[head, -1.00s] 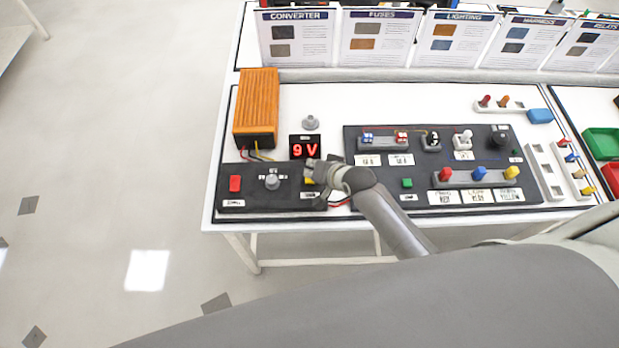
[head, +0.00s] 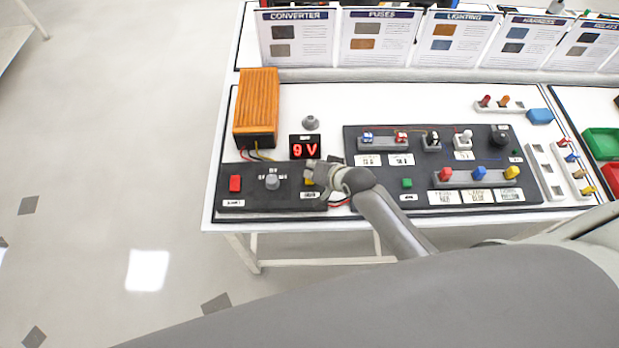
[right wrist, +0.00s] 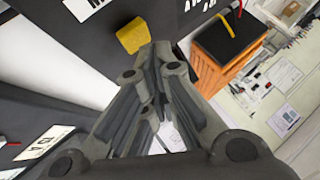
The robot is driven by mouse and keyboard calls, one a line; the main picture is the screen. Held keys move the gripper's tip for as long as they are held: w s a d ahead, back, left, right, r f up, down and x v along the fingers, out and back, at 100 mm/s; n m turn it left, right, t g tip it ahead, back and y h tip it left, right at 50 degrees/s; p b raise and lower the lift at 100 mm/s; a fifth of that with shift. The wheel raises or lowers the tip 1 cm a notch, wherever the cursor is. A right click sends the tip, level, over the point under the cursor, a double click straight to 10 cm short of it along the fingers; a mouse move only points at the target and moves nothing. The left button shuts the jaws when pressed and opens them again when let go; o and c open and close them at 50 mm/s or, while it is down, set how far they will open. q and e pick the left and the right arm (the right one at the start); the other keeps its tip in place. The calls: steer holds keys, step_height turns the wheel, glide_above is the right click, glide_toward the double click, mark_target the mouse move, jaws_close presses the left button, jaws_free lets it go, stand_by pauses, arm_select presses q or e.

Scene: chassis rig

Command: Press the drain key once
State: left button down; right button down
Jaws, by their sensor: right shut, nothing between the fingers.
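A yellow key (head: 309,182) sits on the right part of the dark control panel (head: 240,205) at the table's front left; a small white label below it is too small to read. I take it to be the drain key. The same yellow key (right wrist: 133,36) shows large in the right wrist view, just beyond my fingertips. My right gripper (head: 311,166) is shut and empty, at the yellow key and partly covering it. The fingertips (right wrist: 154,52) look very close to the key; I cannot tell whether they touch it. My left gripper is not in view.
A red switch (head: 235,183) and a grey knob (head: 272,182) are on the same panel. An orange converter box (head: 257,105) stands behind it. A second dark panel (head: 370,200) with colored controls lies to the right.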

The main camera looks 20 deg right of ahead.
steer(key=shift+f, duration=0.6)
stand_by(0.7)
stand_by(0.4)
steer(key=shift+r+p, duration=0.85)
steer(key=shift+r, duration=0.05)
step_height(320, 180, up, 5)
steer(key=p, duration=0.5)
stand_by(0.6)
